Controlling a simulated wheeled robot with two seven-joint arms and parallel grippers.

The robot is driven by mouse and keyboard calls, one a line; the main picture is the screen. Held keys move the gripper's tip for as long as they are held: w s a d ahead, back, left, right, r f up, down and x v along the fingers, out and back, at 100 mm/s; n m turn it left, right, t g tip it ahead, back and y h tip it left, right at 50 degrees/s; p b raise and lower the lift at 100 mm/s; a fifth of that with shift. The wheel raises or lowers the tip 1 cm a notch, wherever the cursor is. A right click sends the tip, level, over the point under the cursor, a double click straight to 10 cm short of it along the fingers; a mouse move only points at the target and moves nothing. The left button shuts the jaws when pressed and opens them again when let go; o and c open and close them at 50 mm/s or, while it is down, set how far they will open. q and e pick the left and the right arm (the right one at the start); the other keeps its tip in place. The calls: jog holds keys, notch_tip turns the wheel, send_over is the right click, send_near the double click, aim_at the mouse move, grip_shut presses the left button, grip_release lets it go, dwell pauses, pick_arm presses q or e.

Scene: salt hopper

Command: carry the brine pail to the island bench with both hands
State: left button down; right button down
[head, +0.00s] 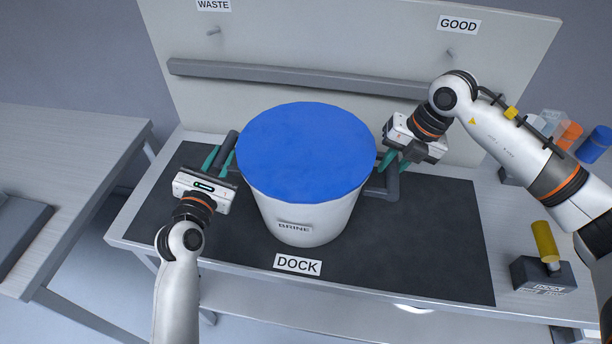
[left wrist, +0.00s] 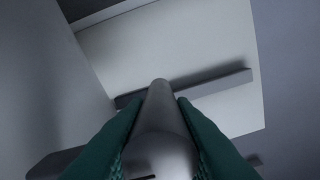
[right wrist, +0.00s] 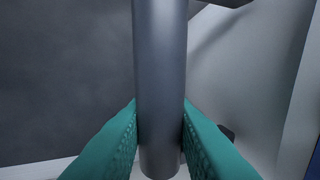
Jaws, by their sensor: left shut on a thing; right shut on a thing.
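The brine pail (head: 300,215) is white with a blue top and a BRINE label, and it looks upright over the dark mat (head: 440,240) of the DOCK bench. I cannot tell whether it touches the mat. My left gripper (head: 222,160) is shut on the pail's left grey handle, which shows between the green fingers in the left wrist view (left wrist: 160,125). My right gripper (head: 390,162) is shut on the right grey handle (head: 392,185); that bar fills the gap between the fingers in the right wrist view (right wrist: 160,90). The island bench cannot be identified for certain.
A grey-topped table (head: 70,160) stands at the left, across a gap. A back panel with a grey rail (head: 290,77) rises behind the pail. A yellow cylinder (head: 545,243) in a dark block and a blue cylinder (head: 594,145) stand at the right.

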dwell(0.6)
